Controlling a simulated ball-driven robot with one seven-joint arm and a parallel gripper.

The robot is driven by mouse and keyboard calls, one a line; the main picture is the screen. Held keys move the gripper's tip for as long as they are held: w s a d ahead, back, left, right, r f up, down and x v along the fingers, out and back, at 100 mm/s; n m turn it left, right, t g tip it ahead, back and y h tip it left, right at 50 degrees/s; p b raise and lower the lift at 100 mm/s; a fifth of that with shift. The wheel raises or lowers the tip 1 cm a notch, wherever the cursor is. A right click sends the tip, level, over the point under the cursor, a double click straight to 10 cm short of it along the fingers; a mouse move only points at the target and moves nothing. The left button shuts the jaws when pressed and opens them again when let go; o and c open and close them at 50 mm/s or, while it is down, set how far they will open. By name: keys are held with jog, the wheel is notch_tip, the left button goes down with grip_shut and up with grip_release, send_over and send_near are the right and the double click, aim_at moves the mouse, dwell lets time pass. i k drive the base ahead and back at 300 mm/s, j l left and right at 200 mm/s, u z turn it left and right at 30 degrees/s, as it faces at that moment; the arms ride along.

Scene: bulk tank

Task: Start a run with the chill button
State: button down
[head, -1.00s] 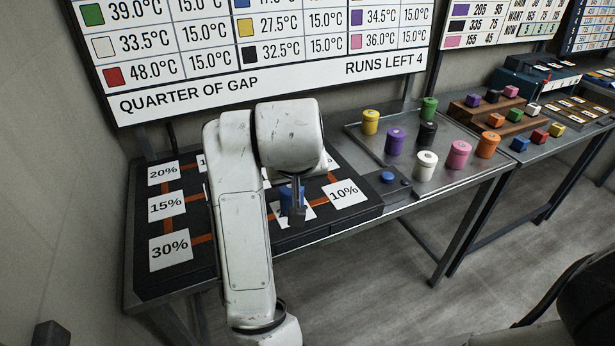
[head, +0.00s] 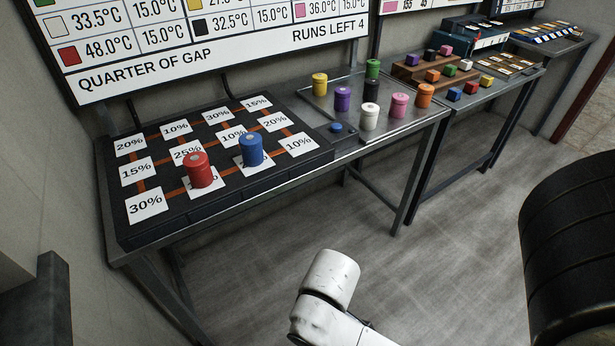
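A round blue button (head: 336,127) sits on a small dark box (head: 343,138) at the front of the table, between the black tile board (head: 122,218) and the metal tray; I take it for the chill button, though no label shows on it. A blue canister (head: 251,149) and a red canister (head: 200,170) stand upright on white cards of the board. My white arm (head: 330,275) shows at the bottom, over the floor and well away from the button. My gripper's fingers are not in view.
Yellow (head: 319,84), purple, green, black, white, pink and orange canisters stand around the metal tray (head: 389,125). A second table with coloured blocks (head: 454,94) is at right. The wall board (head: 230,55) reads "RUNS LEFT 4". The floor in front is clear.

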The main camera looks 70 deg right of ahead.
aim_at(336, 128)
jog(key=k+l, duration=0.1)
jog(key=l, duration=0.4)
jog(key=k+l, duration=0.1)
jog(key=l, duration=0.35)
jog(key=k+l, duration=0.1)
jog(key=l, duration=0.9)
jog(key=k+l, duration=0.15)
jog(key=l, duration=0.3)
jog(key=k+l, duration=0.1)
jog(key=l, duration=0.4)
jog(key=u, duration=0.05)
